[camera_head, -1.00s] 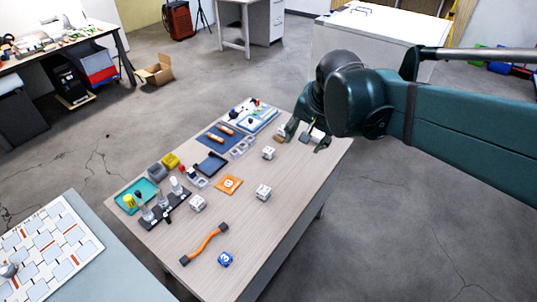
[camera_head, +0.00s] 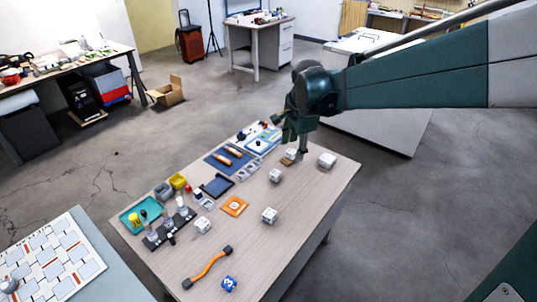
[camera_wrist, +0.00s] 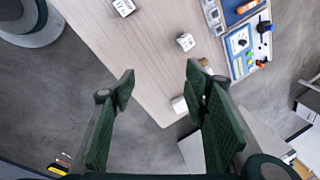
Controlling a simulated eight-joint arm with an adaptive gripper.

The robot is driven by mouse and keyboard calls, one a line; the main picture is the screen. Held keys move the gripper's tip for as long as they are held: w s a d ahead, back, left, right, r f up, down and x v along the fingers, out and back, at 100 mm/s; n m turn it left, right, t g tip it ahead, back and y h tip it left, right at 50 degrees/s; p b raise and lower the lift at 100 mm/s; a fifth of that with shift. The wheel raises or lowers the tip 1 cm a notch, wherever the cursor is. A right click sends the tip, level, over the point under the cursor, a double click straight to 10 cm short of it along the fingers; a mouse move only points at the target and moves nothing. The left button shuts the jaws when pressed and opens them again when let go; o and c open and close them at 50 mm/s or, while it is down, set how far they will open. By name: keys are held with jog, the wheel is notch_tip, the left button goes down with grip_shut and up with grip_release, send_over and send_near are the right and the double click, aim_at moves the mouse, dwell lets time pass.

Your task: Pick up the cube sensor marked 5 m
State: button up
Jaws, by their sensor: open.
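Several white cubes with small dark markings lie on the wooden table; the markings are too small to read, so I cannot tell which says 5 m. One cube (camera_head: 327,160) sits near the far right corner; it shows partly behind a finger in the wrist view (camera_wrist: 180,104). Another cube (camera_head: 290,153) is partly hidden by my gripper. Others are a middle cube (camera_head: 275,175), also in the wrist view (camera_wrist: 186,41), a nearer cube (camera_head: 269,215) and a left cube (camera_head: 203,226). My gripper (camera_wrist: 160,84) is open and empty above the table's far end.
Left of the cubes are an orange square (camera_head: 234,206), a dark tray (camera_head: 217,186), a blue mat (camera_head: 215,164) and a teal tray (camera_head: 131,221). The table's right side is mostly clear.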

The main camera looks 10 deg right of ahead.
jog(key=w+a+f+m+g, duration=0.2)
jog(key=w+f+m, duration=0.4)
jog(key=w+f, duration=0.45)
jog(key=m+g, duration=0.1)
jog(key=m, duration=0.4)
send_over(274, 172)
notch_tip(274, 172, down, 11)
jog(key=shift+d+r, duration=0.1)
jog(key=shift+w+f, duration=0.1)
jog(key=shift+f, duration=0.3)
jog(key=shift+f+b, duration=0.4)
jog(key=shift+f, duration=0.9)
jog(key=shift+f+b, duration=0.75)
jog(key=shift+f, duration=1.85)
jog(key=c, duration=1)
